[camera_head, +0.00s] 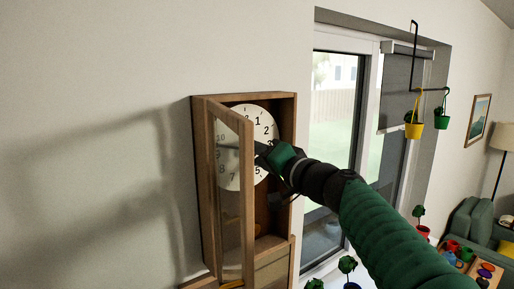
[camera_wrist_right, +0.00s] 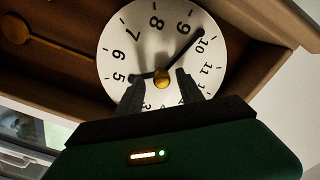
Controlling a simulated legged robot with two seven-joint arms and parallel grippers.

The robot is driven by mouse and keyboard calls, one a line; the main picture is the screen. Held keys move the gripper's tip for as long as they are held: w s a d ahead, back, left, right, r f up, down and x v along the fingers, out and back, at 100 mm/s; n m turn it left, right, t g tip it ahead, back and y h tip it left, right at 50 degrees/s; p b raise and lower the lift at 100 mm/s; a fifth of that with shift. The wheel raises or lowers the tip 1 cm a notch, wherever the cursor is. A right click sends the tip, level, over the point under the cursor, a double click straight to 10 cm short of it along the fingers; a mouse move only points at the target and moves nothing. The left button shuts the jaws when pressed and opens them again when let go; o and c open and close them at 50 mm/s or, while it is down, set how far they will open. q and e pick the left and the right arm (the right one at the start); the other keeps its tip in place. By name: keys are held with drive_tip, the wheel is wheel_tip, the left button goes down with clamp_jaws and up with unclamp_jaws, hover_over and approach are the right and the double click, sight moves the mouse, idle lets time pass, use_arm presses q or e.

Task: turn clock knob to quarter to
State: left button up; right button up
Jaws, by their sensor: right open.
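The clock (camera_head: 233,120) has a white round dial in a wooden case on the wall, also seen in the right wrist view (camera_wrist_right: 118,35). There its long black hand (camera_wrist_right: 186,45) points between 9 and 10, and its short hand (camera_wrist_right: 143,76) points near 5. A gold knob (camera_wrist_right: 162,78) sits at the dial's centre. My right gripper (camera_wrist_right: 160,85) is open, its fingertips on either side of the knob; contact cannot be told. In the head view my right gripper (camera_head: 264,153) reaches the dial from the right and hides part of it. My left gripper is out of view.
The case's glazed door (camera_head: 247,200) stands open on the left, in front of part of the dial. The case's right wall (camera_head: 288,115) is close to my right gripper. A glass door (camera_head: 333,120) and hanging pots (camera_head: 413,130) are farther right.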

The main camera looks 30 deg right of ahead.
drive_tip(key=shift+s, duration=0.2)
drive_tip(key=shift+c, duration=1)
clamp_jaws()
drive_tip(key=shift+f, duration=0.15)
